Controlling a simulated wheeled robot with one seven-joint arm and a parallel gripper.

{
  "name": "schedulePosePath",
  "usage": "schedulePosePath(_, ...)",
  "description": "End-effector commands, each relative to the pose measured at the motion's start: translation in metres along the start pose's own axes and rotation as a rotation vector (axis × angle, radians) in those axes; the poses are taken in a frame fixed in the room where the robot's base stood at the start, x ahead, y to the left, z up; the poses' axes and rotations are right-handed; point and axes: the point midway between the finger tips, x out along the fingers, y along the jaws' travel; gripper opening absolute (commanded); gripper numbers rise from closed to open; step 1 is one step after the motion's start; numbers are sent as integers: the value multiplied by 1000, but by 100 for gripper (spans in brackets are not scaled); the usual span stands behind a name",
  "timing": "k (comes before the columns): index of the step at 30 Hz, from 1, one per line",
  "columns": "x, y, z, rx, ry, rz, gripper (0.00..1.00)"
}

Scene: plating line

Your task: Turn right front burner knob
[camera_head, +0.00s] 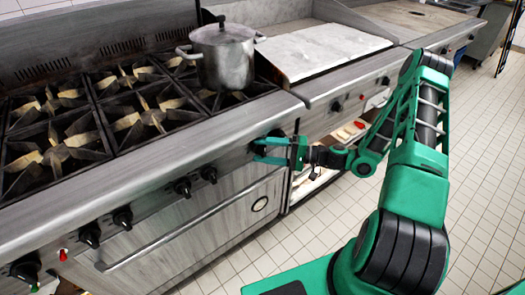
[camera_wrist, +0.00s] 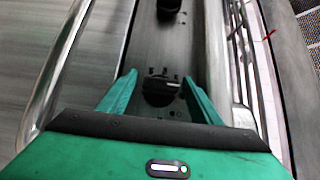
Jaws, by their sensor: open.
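A black burner knob (camera_wrist: 160,88) with a pale mark on its face sits on the stove's steel front panel, in the middle of the wrist view. My gripper (camera_wrist: 159,79) is open, with one green finger on either side of this knob. I cannot tell whether the fingers touch it. In the head view my gripper (camera_head: 255,151) reaches the right end of the stove's front panel and mostly hides the knob there. Another black knob (camera_wrist: 168,6) shows at the top of the wrist view.
Several more knobs, such as one (camera_head: 208,174), line the panel to the left. The oven door handle (camera_head: 180,235) runs below them. A lidded pot (camera_head: 222,58) stands on the right back of the burners. A griddle (camera_head: 325,48) lies further right; the tiled floor is open.

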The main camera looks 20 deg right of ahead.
Motion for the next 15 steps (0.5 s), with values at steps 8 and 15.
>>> schedulePosePath(8,0,0,0,0,0,0,46)
schedulePosePath(15,0,0,0,0,0,2,18)
